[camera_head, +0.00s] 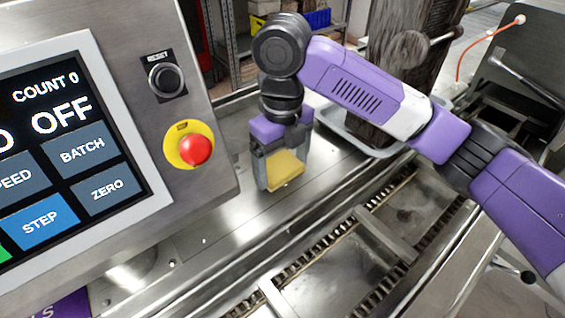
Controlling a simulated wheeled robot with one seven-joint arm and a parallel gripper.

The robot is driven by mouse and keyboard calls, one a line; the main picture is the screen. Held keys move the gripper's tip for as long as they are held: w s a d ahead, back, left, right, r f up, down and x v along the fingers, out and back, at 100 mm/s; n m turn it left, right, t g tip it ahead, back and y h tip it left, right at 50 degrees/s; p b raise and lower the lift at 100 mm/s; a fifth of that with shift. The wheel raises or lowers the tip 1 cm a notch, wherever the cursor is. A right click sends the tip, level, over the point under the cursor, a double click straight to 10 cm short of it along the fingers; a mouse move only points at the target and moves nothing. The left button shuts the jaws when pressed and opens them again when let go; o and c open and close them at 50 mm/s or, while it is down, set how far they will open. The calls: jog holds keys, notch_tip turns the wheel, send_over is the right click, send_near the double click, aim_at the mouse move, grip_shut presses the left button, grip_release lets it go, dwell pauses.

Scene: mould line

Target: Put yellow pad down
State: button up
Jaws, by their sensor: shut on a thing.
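The yellow pad (286,169) is a small yellow block between the fingers of my gripper (279,174). My gripper points down and is shut on the pad, over the flat steel ledge (225,225) right of the control panel. The fingers partly cover the pad. Whether its underside touches the steel or hangs just above it, I cannot tell.
The control panel (150,205) with a red stop button (196,150) stands close on the left. A chain conveyor (330,265) with crossbars runs along the right. A grey tray (345,128) lies behind my gripper. The ledge in front of the gripper is clear.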

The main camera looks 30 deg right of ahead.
aim_at(283, 168)
jog(key=o, duration=1)
jog(key=shift+o, duration=0.2)
notch_tip(283, 168, up, 12)
jog(key=b, duration=0.1)
jog(key=shift+r, duration=0.15)
